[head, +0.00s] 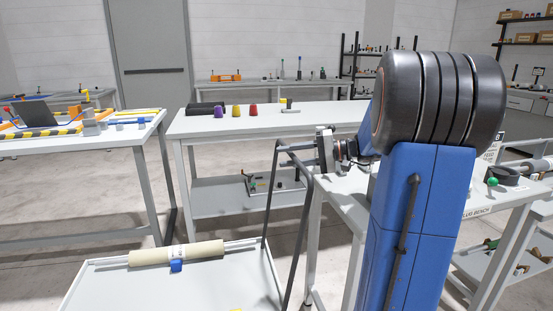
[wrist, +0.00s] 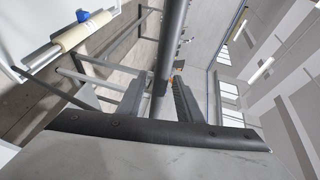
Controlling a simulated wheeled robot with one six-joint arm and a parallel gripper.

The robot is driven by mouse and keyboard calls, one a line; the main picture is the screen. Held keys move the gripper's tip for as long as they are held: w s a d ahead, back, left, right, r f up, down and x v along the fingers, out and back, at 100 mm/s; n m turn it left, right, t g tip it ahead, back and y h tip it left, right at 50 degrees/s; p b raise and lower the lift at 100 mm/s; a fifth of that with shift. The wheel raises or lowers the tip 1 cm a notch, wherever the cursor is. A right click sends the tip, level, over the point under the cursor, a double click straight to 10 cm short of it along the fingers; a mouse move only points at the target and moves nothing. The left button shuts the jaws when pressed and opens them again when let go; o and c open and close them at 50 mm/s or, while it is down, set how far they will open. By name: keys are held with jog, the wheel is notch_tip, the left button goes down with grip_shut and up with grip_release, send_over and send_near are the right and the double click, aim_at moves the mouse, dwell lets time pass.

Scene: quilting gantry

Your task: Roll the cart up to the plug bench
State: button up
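The cart (head: 110,285) stands at the lower left in the head view, with a grey deck and a dark tube handle (head: 268,200) rising at its right end. A cream roll on a rod with a blue clip lies across it. My gripper (head: 318,150) is at the top of the handle. In the wrist view, a dark handle bar (wrist: 172,45) runs between the two fingers of my gripper (wrist: 160,84), with gaps seeming to show beside it. The plug bench (head: 459,212), with its name on the front edge, is at the right, partly hidden by my blue arm.
Another table (head: 110,137) with striped bars is at the left. A table leg of the plug bench (head: 312,250) stands close right of the handle. Grey floor shows between the tables.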

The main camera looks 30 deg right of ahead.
jog(key=shift+x, duration=2)
grip_shut()
